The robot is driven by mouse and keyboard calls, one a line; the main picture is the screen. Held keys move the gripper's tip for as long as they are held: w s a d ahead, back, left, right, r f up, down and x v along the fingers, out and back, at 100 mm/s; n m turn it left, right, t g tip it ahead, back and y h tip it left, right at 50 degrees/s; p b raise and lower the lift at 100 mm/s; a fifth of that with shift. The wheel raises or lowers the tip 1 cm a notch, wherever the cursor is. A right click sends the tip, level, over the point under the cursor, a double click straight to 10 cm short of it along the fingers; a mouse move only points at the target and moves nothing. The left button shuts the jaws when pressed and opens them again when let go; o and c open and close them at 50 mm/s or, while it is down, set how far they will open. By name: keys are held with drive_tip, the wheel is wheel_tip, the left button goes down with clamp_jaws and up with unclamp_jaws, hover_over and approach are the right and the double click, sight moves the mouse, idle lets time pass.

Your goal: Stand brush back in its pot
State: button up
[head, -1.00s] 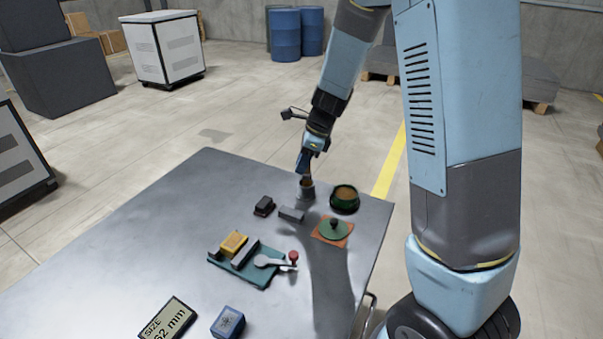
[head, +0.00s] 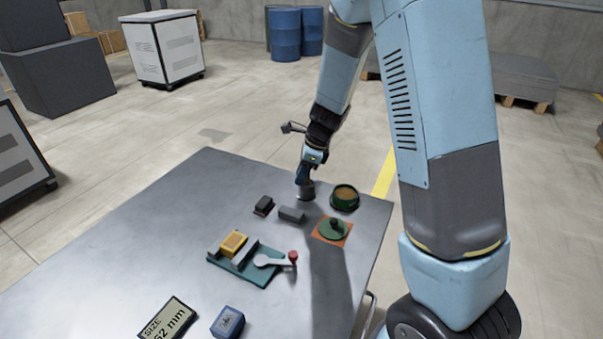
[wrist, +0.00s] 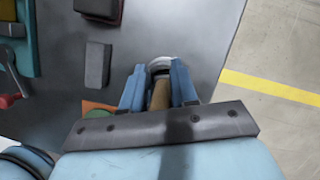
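The brush (wrist: 160,95), with a tan handle, lies between the two fingers of my gripper (wrist: 159,66) in the wrist view. My gripper appears shut on it. The grey pot (head: 306,192) stands near the far edge of the table; its pale rim and dark opening (wrist: 159,65) show just past the fingertips. In the head view my gripper (head: 304,181) is right above the pot, with the brush pointing down into its mouth. The lower end of the brush is hidden, so I cannot tell whether it touches the bottom.
A green bowl (head: 344,197) stands right of the pot. A grey block (head: 291,214), a dark block (head: 263,206) and a green knobbed lid (head: 333,229) on an orange square are nearby. A teal fixture (head: 262,278) lies nearer. The table's left part is clear.

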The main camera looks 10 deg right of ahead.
drive_tip(key=o, duration=0.3)
drive_tip(key=v, duration=1.3)
drive_tip(key=s+d+r+n+t+h, duration=0.1)
drive_tip(key=s+d+r+n, duration=0.2)
drive_tip(key=s+r+n, duration=0.2)
drive_tip(key=s+d+r+n+t+h, duration=0.1)
drive_tip(key=s+d+r+n+t, duration=0.1)
drive_tip(key=s+r+n, duration=0.3)
drive_tip(key=s+d+r+n+t+h, duration=0.1)
drive_tip(key=s+d+r+n, duration=0.4)
drive_tip(key=s+n, duration=0.5)
drive_tip(key=shift+s+t+h, duration=0.4)
drive_tip(key=shift+s+h, duration=0.1)
drive_tip(key=shift+s, duration=2.5)
drive_tip(key=shift+d, duration=0.1)
